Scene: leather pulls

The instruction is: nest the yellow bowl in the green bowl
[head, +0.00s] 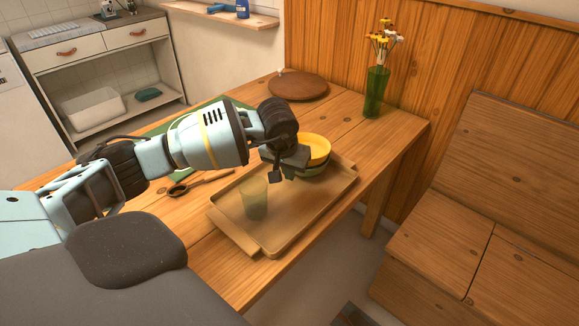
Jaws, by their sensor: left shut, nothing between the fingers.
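The yellow bowl (318,147) sits at the far end of the tray, with the green bowl (318,169) directly under it. The yellow bowl's lower part appears to be inside the green bowl; its rim stands above the green one. My left gripper (284,168) is shut and empty, at the left side of the bowls and in front of part of them. I cannot tell whether it touches them. The left sides of both bowls are hidden behind it. My right gripper is not in view.
The wooden tray (290,232) holds a translucent green cup (254,198) near its left side. A dark spoon (190,186) lies left of the tray. A round brown board (300,86) and a green vase with flowers (375,92) stand at the table's far end.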

